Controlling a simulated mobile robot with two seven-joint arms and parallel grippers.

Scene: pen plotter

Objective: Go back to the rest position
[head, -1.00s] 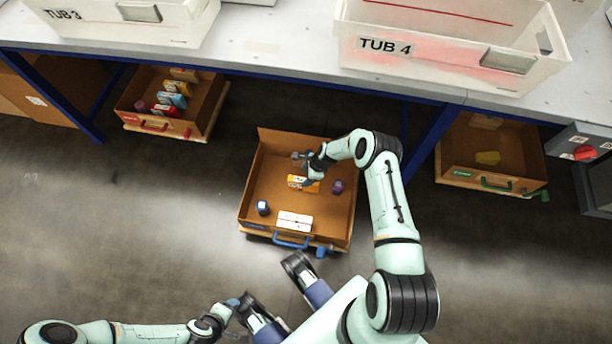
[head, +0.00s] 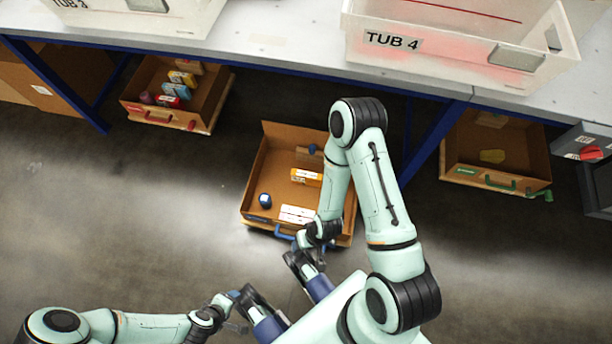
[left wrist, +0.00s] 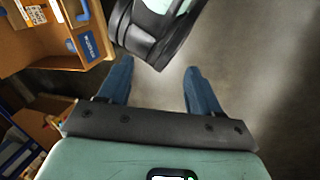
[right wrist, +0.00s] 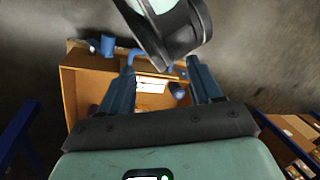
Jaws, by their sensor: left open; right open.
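My left arm comes in at the lower left in the head view. Its gripper (left wrist: 155,68) is open and empty in the left wrist view, low in front of my body. My right arm is bent, with its elbow up by the shelf edge and its forearm hanging down over the right side of the brown bin (head: 262,160) with the blue handle. My right gripper (right wrist: 160,65) is open with nothing between its fingers, near the bin's front edge; its fingertips are hard to make out in the head view.
The bin holds an orange box (head: 306,177), a white box (head: 297,214) and a blue item (head: 265,200). A red-handled bin (head: 143,113) stands left, a green-handled bin (head: 460,174) right. TUB 4 (head: 440,62) is on the worktop above. The floor at left is clear.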

